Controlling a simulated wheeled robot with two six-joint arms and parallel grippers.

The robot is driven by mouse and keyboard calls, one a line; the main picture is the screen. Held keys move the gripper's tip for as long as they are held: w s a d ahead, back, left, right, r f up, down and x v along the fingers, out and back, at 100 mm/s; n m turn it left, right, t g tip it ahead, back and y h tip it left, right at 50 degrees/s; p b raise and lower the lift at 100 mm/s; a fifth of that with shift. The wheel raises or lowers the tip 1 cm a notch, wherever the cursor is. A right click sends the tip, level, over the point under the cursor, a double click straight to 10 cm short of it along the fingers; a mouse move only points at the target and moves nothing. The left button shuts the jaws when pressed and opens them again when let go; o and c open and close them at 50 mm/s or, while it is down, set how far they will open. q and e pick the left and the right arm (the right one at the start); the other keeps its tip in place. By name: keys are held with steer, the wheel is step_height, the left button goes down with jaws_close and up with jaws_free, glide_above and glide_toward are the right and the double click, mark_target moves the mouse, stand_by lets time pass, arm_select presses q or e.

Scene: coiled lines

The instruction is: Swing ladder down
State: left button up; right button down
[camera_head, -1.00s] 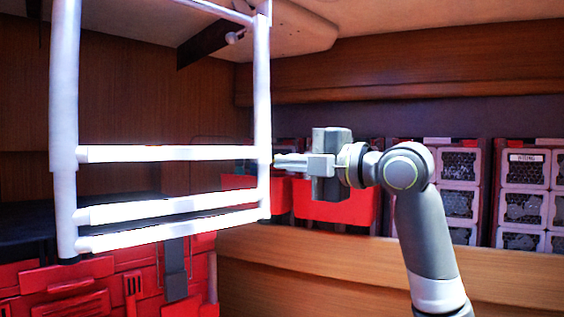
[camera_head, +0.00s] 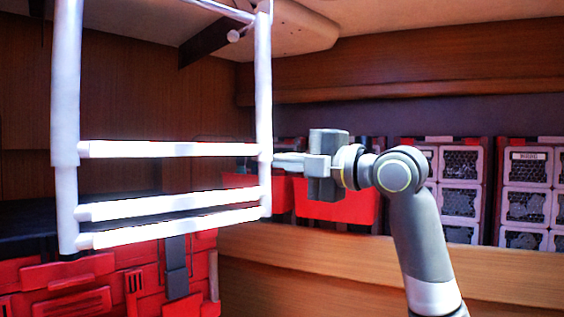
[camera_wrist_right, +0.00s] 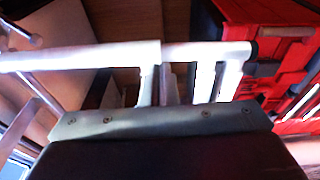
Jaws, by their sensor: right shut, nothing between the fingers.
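The white ladder (camera_head: 264,100) hangs at the left of the head view, with two side rails and several rungs, its lower end above the red panels. It also shows in the right wrist view as a pale rail (camera_wrist_right: 80,57) running across the top. My right gripper (camera_head: 277,160) is shut and empty, its fingertips at the ladder's right rail near a rung. They look to be against the rail, but contact is not clear. My left gripper is not in view.
Red bins (camera_head: 337,205) and mesh-fronted crates (camera_head: 460,202) line a shelf behind my right arm. A wooden ledge (camera_head: 330,262) runs below them. Red panels (camera_head: 60,285) lie under the ladder, and a dark bracket (camera_head: 205,43) is overhead.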

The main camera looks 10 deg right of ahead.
steer(key=shift+s+d, duration=0.35)
steer(key=b+v, duration=0.7)
steer(key=v, duration=0.9)
steer(key=shift+s, duration=0.2)
